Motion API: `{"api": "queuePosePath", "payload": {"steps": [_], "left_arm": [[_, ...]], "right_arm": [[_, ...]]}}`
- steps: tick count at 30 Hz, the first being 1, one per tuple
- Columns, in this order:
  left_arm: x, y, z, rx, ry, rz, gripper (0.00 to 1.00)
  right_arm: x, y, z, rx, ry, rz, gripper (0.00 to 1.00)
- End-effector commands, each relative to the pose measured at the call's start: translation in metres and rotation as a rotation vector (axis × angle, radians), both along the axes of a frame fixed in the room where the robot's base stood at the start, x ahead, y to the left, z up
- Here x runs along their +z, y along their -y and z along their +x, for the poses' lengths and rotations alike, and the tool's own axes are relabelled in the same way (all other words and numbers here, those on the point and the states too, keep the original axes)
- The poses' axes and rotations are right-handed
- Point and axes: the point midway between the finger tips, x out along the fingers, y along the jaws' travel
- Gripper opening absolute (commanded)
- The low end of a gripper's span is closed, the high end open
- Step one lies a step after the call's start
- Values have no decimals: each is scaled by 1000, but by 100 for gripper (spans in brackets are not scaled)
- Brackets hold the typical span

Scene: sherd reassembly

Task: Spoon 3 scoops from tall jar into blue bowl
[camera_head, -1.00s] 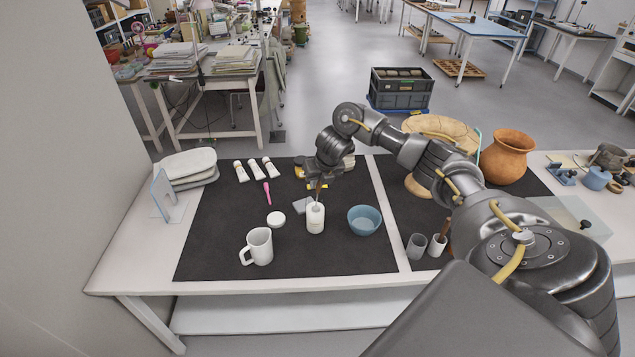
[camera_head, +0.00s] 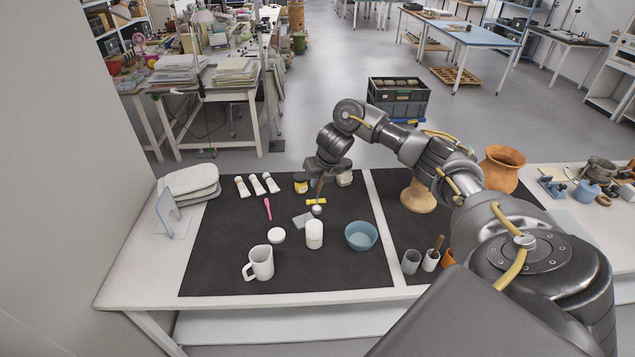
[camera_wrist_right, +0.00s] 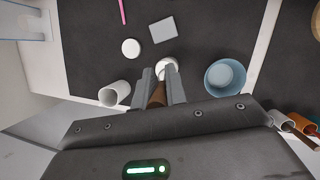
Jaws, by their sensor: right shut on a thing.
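The tall white jar (camera_head: 314,236) stands upright on the dark mat. The blue bowl (camera_head: 361,236) sits to its right; it also shows in the wrist view (camera_wrist_right: 226,77). My right gripper (camera_head: 320,178) is shut on the brown handle of the spoon (camera_head: 318,190), which also shows between the fingers in the wrist view (camera_wrist_right: 157,95). The spoon points down, and its pale end appears above the jar's top, clear of it. I cannot tell whether the pale end carries a load. My left gripper is out of view.
A white mug (camera_head: 261,263) and a round white lid (camera_head: 276,235) lie left of the jar. A grey square (camera_head: 302,220) lies behind it. Grey and white cups (camera_head: 411,262) stand right of the bowl. The front of the mat is mostly clear.

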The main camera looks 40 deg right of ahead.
Motion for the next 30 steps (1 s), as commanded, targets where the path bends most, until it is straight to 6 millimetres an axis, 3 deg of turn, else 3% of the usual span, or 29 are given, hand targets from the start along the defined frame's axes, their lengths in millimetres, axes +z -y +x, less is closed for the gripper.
{"api": "queuePosePath", "payload": {"steps": [8,19,30], "left_arm": [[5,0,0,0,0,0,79],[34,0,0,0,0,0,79],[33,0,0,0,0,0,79]], "right_arm": [[6,0,0,0,0,0,0],[39,0,0,1,0,0,0],[38,0,0,1,-1,0,0]]}}
